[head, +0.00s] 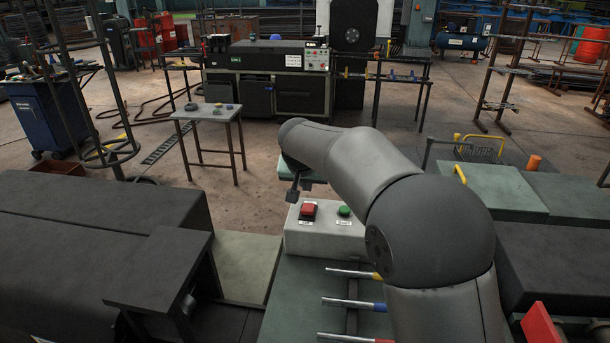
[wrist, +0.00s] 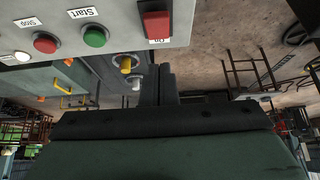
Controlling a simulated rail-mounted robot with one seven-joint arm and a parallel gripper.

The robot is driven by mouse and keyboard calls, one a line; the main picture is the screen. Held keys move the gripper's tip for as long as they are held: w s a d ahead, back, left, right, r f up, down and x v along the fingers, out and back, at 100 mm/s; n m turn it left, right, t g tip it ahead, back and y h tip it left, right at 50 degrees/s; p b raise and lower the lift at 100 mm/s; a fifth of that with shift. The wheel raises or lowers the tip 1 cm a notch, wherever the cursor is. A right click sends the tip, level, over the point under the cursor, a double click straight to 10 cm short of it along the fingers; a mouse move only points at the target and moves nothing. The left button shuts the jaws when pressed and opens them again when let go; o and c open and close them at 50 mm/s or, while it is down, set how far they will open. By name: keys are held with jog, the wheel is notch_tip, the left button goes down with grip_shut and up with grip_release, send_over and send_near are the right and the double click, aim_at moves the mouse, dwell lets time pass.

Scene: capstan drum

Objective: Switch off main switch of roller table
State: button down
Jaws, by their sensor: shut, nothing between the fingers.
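A pale control box (head: 322,242) stands on a green surface in front of me. A red rectangular switch (head: 308,210) sits on its top at the left, with a label below it. A green round button (head: 344,211) is to its right. My arm hides the rest of the box's right side. The wrist view shows the red switch (wrist: 155,23), the green button (wrist: 95,36) marked Start and a red round button (wrist: 44,42) marked Stop. My gripper (head: 293,194) is shut and empty, just beyond and above the red switch. The fingers (wrist: 158,70) look apart from the switch.
Several levers with coloured collars (head: 350,304) stick out in front of the box. A dark machine housing (head: 90,250) lies at the left. A small table (head: 205,112) with small objects stands farther back on open floor. Yellow handles (head: 460,173) stand to the right.

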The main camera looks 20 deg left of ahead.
aim_at(306, 211)
jog(key=f, duration=0.4)
jog(key=shift+w+f, duration=0.2)
jog(key=shift+w, duration=0.2)
jog(key=shift+s+f, duration=0.25)
jog(key=shift+f, duration=0.55)
jog(key=shift+f, duration=0.1)
jog(key=f+b, duration=0.1)
jog(key=b, duration=0.2)
jog(key=f+t+b, duration=0.1)
jog(key=b, duration=0.3)
jog(key=shift+s+f+b, duration=0.1)
jog(key=shift+s+b, duration=0.2)
jog(key=shift+s, duration=0.05)
jog(key=shift+r+p, duration=0.75)
jog(key=shift+p, duration=0.05)
jog(key=shift+w, duration=0.1)
jog(key=shift+w+a+r+p, duration=0.1)
jog(key=shift+w+r+p, duration=0.2)
jog(key=shift+w+p, duration=0.35)
